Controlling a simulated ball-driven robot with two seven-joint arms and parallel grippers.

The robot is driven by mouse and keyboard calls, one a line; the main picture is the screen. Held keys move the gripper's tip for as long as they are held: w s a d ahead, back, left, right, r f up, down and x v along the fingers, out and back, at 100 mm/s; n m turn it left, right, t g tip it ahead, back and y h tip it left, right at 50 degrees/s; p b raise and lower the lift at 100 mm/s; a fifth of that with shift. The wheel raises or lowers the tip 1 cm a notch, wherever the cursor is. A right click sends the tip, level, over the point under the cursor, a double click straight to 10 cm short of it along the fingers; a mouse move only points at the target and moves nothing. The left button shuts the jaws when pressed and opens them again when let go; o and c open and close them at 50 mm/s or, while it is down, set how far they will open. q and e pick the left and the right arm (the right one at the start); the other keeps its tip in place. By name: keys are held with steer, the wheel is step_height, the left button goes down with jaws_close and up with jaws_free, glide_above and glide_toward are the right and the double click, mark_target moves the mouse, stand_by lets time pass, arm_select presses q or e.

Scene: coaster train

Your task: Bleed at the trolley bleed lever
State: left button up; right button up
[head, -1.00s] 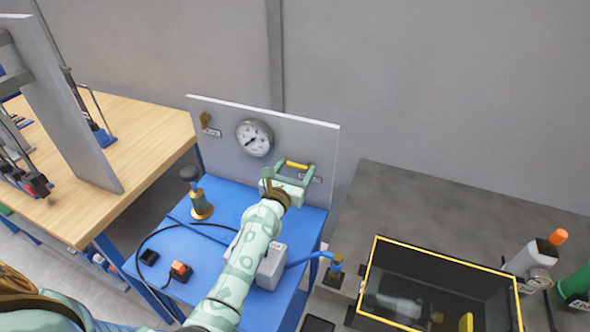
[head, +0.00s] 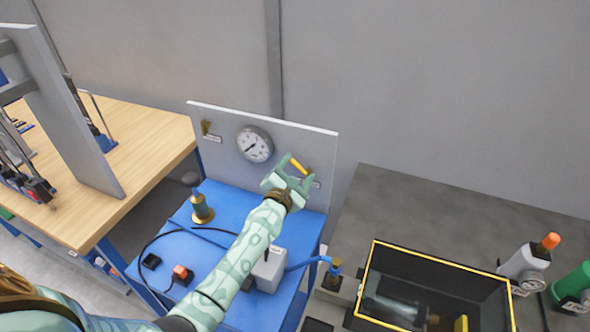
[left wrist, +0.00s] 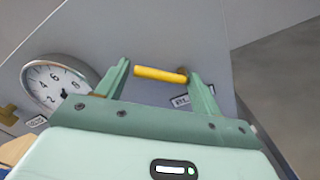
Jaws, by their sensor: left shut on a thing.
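The yellow bleed lever (head: 300,166) is on the grey panel (head: 230,122) of the blue trolley, right of the round gauge (head: 254,144). My left gripper (head: 299,170) is at the panel with its fingers around the lever, shut on it. In the left wrist view the yellow lever (left wrist: 160,74) spans between the two green fingertips, tilted slightly down to the right. A label starting "BL" (left wrist: 181,101) shows behind it, partly covered. The gauge (left wrist: 58,84) is at the left of that view. My right gripper is not in view.
The blue trolley top (head: 190,245) holds a brass fitting (head: 202,208), a grey box (head: 268,270), an orange switch (head: 182,274) and hoses. A yellow-rimmed dark tank (head: 440,258) stands at the right, a wooden bench (head: 150,135) at the left.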

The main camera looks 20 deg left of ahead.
arm_select(q)
steer(key=m, duration=0.2)
steer(key=m+p, duration=0.1)
steer(key=d+r+m+p, duration=0.1)
steer(key=m, duration=0.1)
steer(key=shift+d+r+m, duration=0.1)
steer(key=shift+m, duration=0.2)
steer(key=shift+w+d+m+p, duration=0.1)
steer(key=shift+d+m+p, duration=0.2)
steer(key=shift+m+p, duration=0.55)
steer(key=shift+d+m+p, duration=0.25)
steer(key=shift+m+p, duration=0.05)
steer(key=shift+m, duration=1.05)
steer(key=o, duration=1)
steer(key=shift+d, duration=0.1)
steer(key=s, duration=0.5)
steer(key=s+p, duration=0.1)
steer(key=s, duration=0.5)
steer(key=s+d, duration=0.1)
steer(key=s, duration=0.4)
steer(key=shift+s+p, duration=0.2)
steer(key=shift+p, duration=0.2)
